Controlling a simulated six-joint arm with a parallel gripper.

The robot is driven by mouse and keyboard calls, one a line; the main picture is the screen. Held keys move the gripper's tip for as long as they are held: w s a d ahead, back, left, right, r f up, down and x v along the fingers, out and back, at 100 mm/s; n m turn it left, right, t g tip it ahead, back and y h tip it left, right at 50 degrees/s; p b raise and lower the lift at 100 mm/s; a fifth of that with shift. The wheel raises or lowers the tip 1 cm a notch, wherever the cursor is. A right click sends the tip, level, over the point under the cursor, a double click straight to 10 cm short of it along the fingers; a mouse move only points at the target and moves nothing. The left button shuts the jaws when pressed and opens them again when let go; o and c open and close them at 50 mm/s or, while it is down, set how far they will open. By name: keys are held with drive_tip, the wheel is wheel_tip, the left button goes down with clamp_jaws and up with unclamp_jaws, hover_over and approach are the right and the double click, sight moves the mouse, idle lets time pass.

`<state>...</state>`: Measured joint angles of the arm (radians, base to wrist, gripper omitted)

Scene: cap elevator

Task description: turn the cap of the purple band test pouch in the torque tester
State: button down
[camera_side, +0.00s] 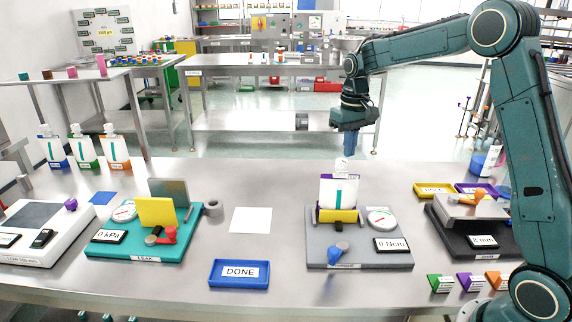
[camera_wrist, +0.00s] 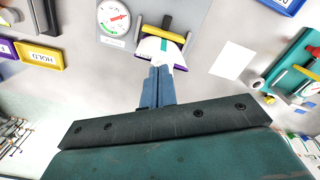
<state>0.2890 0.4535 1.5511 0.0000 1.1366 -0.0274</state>
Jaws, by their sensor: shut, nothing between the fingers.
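The purple band test pouch (camera_side: 339,190) stands upright in the yellow clamp of the grey torque tester (camera_side: 326,250). Its white cap (camera_side: 342,165) is on top. The tester's dial (camera_side: 381,220) and a display reading 0 N·cm sit to the right of the pouch. My gripper (camera_side: 376,153) is shut and empty, pointing down, above and to the right of the cap in the side view, apart from it. In the wrist view the shut blue fingers (camera_wrist: 157,70) overlap the near edge of the pouch (camera_wrist: 161,50); the cap cannot be made out there.
A blue DONE tray (camera_side: 239,273) lies at the front, with a white sheet (camera_side: 251,220) behind it. The teal leak tester (camera_side: 140,245) stands left, a black tester (camera_side: 475,240) right. Several pouches (camera_side: 85,150) stand at the back left. The table behind the torque tester is clear.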

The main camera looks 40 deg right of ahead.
sight(342, 164)
drive_tip(key=shift+r, duration=1.2)
drive_tip(key=shift+r, duration=0.1)
drive_tip(key=shift+s+d+r, duration=0.1)
drive_tip(key=shift+s+r, duration=0.15)
drive_tip(key=shift+r, duration=0.1)
drive_tip(key=shift+f, duration=0.1)
wheel_tip(342, 164, down, 7)
drive_tip(key=shift+w+d, duration=0.1)
drive_tip(key=shift+w, duration=0.5)
idle(1.7)
drive_tip(key=shift+s+a, duration=0.2)
drive_tip(key=shift+s, duration=0.15)
idle(0.9)
